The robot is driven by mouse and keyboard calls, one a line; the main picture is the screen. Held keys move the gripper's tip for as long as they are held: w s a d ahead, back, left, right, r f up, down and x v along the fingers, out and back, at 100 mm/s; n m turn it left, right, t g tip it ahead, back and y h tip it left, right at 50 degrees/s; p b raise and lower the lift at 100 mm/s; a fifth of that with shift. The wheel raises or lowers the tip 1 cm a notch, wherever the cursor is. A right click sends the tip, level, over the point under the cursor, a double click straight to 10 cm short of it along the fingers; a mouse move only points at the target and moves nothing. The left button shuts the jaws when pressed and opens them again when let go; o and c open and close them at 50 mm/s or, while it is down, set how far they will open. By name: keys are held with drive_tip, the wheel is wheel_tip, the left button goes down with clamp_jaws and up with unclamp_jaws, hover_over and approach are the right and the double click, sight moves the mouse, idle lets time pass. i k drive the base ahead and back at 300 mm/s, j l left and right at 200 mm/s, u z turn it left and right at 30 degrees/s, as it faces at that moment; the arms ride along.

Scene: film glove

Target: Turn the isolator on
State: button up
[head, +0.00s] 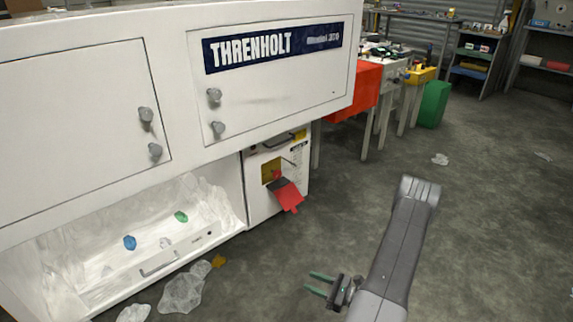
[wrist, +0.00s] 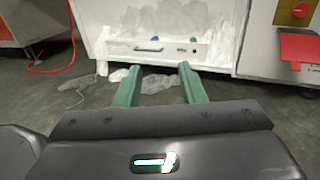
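The isolator, a red knob on a yellow plate (head: 272,171), is on the front of a white cabinet (head: 262,208) at the right end of the machine. A red flap or tag (head: 288,196) hangs just below the knob and sticks out. In the wrist view the isolator's red knob (wrist: 299,10) is at the top right edge, with the red flap (wrist: 298,46) under it. My gripper (head: 311,283) has green fingers, spread apart with nothing between them. It is low over the floor, in front of the cabinet and apart from it. The knob's exact angle is too small to read.
The white machine (head: 100,100) has an open lower bay with a white drawer (head: 165,258), plastic film and blue and green bits. Crumpled film (head: 184,290) lies on the floor before it. A red box (head: 352,92) stands beyond the cabinet. The floor at right is mostly clear.

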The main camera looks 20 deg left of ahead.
sight(277, 174)
drive_tip(key=i+j+z, duration=0.2)
drive_tip(key=i+j, duration=0.15)
drive_tip(key=j, duration=0.25)
drive_tip(key=i+j+z, duration=0.2)
drive_tip(key=j, duration=0.45)
drive_tip(key=i+j+z, duration=0.25)
drive_tip(key=i+j, duration=0.15)
drive_tip(key=j, duration=0.35)
drive_tip(key=i+j+z, duration=0.1)
drive_tip(key=j, duration=0.25)
